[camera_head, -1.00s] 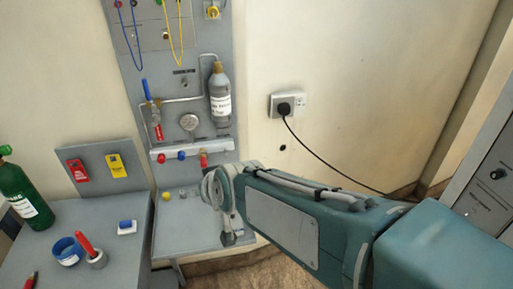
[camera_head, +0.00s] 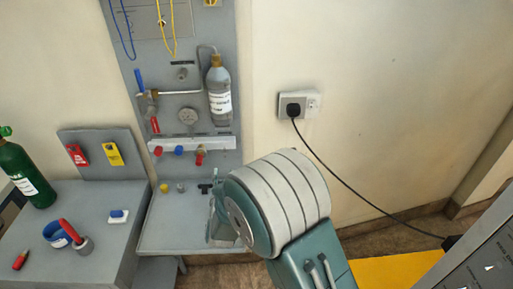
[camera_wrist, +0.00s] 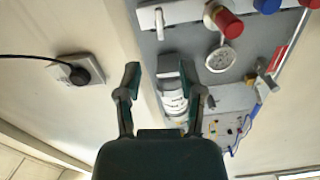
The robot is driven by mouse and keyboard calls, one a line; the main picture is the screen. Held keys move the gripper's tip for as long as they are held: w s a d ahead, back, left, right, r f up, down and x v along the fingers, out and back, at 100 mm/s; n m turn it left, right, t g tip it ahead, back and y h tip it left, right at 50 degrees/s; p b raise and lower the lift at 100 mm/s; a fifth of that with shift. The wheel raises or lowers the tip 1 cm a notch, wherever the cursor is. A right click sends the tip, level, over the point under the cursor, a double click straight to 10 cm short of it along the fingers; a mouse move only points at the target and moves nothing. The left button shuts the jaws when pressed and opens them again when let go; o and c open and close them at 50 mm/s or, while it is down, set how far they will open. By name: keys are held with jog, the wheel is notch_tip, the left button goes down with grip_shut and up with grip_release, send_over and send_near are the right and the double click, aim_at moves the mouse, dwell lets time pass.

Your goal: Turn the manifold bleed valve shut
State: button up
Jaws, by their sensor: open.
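The white manifold bar (camera_head: 222,143) runs across the lower grey wall panel. It carries a red knob (camera_head: 158,151), a blue knob (camera_head: 179,151) and a red knob on a brass-coloured body (camera_head: 199,159). In the wrist view, that red knob (camera_wrist: 229,23) and a small white stub (camera_wrist: 160,22) show on the bar (camera_wrist: 185,12) near the top. I cannot tell which part is the bleed valve, or its position. My gripper (camera_wrist: 160,70) is open and empty, its fingers pointing towards the panel, apart from the bar. In the head view my wrist mostly hides it.
A grey bottle (camera_head: 218,95) and a round gauge (camera_head: 188,116) are above the bar; a red-handled part (camera_head: 155,125) is left of them. A grey shelf (camera_head: 165,240) lies below. A black plug (camera_head: 293,110) with a trailing cable is at right. A green bottle (camera_head: 25,175) stands on the left bench.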

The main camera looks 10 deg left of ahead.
aim_at(225, 154)
jog(key=x, duration=1)
jog(key=shift+w+d+f, duration=0.1)
jog(key=shift+w+f, duration=0.1)
jog(key=shift+w, duration=0.05)
jog(key=shift+w+a+f, duration=0.1)
jog(key=shift+w+a, duration=0.15)
jog(key=shift+a, duration=0.05)
jog(key=shift+d, duration=0.2)
grip_shut()
